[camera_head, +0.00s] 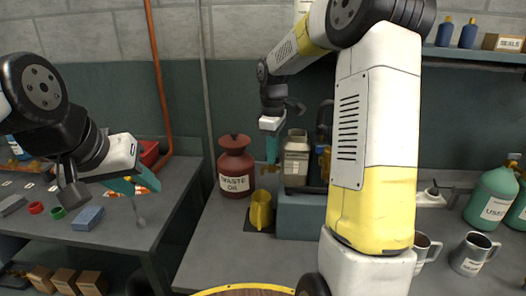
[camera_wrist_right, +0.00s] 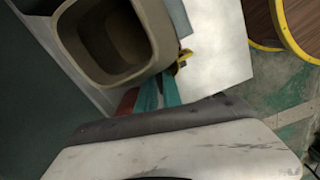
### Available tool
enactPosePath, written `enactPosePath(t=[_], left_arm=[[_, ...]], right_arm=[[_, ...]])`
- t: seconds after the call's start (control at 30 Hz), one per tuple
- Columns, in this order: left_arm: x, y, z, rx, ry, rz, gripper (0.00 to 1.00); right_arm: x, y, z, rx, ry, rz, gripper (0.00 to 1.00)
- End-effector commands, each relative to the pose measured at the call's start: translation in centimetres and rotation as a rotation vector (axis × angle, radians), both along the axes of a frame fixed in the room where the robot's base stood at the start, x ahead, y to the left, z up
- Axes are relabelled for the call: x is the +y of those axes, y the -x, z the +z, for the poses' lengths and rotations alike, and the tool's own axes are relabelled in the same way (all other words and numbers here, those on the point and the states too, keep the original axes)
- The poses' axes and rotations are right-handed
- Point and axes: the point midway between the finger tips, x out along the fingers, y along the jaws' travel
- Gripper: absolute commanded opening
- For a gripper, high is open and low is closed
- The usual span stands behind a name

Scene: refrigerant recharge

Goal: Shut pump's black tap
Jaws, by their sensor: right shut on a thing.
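The black tap cannot be made out. A dark upright fixture (camera_head: 325,120), perhaps part of the pump, is half hidden behind my right arm. My right gripper (camera_head: 272,152) points down between the red waste oil can (camera_head: 235,168) and a grey-beige labelled can (camera_head: 296,162). Its teal fingers (camera_wrist_right: 160,92) are close together in the right wrist view, beside an open beige vessel (camera_wrist_right: 152,25). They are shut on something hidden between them. My left gripper (camera_head: 136,186) hangs over the left bench; whether its jaws are apart is unclear.
A yellow jug (camera_head: 261,208) stands on a dark mat below my right gripper. The beige can stands on a blue-grey block (camera_head: 300,215). Metal mugs (camera_head: 472,252) and green bottles (camera_head: 490,195) are at the right.

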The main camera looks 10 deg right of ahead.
Motion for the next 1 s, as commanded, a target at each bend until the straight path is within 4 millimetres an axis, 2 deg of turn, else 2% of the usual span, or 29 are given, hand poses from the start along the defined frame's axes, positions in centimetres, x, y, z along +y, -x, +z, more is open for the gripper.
enactPosePath(t=[0.33,0.6,0.87,1.0], left_arm=[[0.0,0.0,0.0,0.0,0.0,0.0,0.36],[0.0,0.0,0.0,0.0,0.0,0.0,0.36],[0.0,0.0,0.0,0.0,0.0,0.0,0.36],[0.0,0.0,0.0,0.0,0.0,0.0,0.36]], right_arm=[[-0.01,-0.03,0.08,-0.002,0.001,-0.011,0.0],[0.01,-0.03,0.08,-0.001,0.0,-0.252,0.0],[-0.02,-0.03,0.08,-0.001,0.0,-0.266,0.0],[0.0,-0.04,0.09,-0.002,0.0,-0.376,0.0]])
